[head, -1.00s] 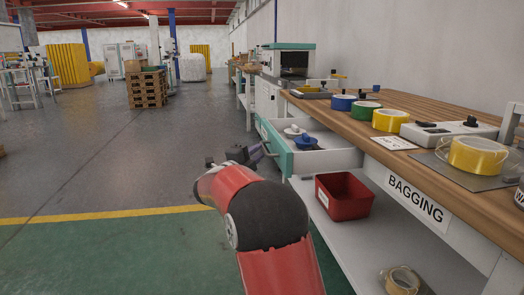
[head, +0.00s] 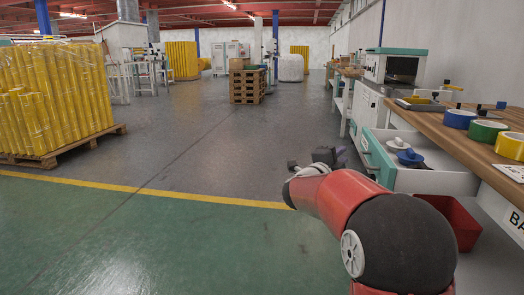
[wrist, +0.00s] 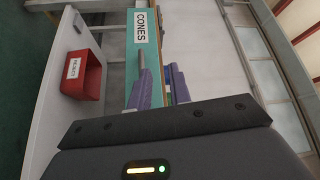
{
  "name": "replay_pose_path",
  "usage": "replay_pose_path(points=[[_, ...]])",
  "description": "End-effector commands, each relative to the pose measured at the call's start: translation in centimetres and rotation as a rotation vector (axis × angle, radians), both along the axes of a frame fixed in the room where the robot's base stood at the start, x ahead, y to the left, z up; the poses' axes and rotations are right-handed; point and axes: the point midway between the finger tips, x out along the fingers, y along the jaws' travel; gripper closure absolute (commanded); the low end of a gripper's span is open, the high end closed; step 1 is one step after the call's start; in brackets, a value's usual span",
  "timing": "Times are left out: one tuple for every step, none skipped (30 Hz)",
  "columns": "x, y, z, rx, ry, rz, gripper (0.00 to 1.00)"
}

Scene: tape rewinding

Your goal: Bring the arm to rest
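My gripper (head: 343,156) is at the end of my red arm in the head view, low and left of the bench, in front of the pulled-out drawer. In the wrist view my gripper (wrist: 160,80) shows two purple fingers with a narrow gap between them and nothing held. The teal drawer front (wrist: 143,45), labelled CONES, lies beyond the fingers; I cannot tell the distance. In the head view the drawer (head: 378,160) stands open with a white cone (head: 398,143) and a blue cone (head: 409,157) inside.
The wooden bench (head: 452,123) on the right carries a blue tape roll (head: 459,118), a green one (head: 487,131) and a yellow one (head: 510,146). A red bin (head: 458,220) sits on the lower shelf. A pallet of yellow rolls (head: 50,95) stands left. The middle floor is clear.

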Motion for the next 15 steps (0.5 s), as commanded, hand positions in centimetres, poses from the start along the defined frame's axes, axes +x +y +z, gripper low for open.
replay_pose_path(points=[[-0.8, 1.3, 2.9, -0.032, 0.039, 0.100, 0.80], [-1.2, 2.2, 3.9, -0.056, 0.075, 0.167, 0.80], [-1.9, 3.6, 5.0, -0.094, 0.127, 0.259, 0.80], [-2.7, 4.7, 5.7, -0.126, 0.171, 0.327, 0.80], [-3.5, 5.8, 6.1, -0.159, 0.217, 0.393, 0.80], [-4.9, 7.2, 6.6, -0.205, 0.280, 0.478, 0.80], [-6.0, 8.2, 6.7, -0.242, 0.329, 0.539, 0.80], [-7.3, 9.2, 6.7, -0.279, 0.379, 0.599, 0.80], [-9.2, 10.4, 6.6, -0.330, 0.450, 0.674, 0.80], [-10.7, 11.2, 6.3, -0.369, 0.506, 0.728, 0.80], [-12.4, 11.9, 5.9, -0.408, 0.564, 0.781, 0.80], [-14.8, 12.7, 5.3, -0.461, 0.643, 0.846, 0.80], [-16.6, 13.2, 4.6, -0.499, 0.706, 0.894, 0.80], [-18.6, 13.5, 3.9, -0.539, 0.770, 0.938, 0.80], [-21.3, 13.8, 2.9, -0.589, 0.857, 0.994, 0.80]])
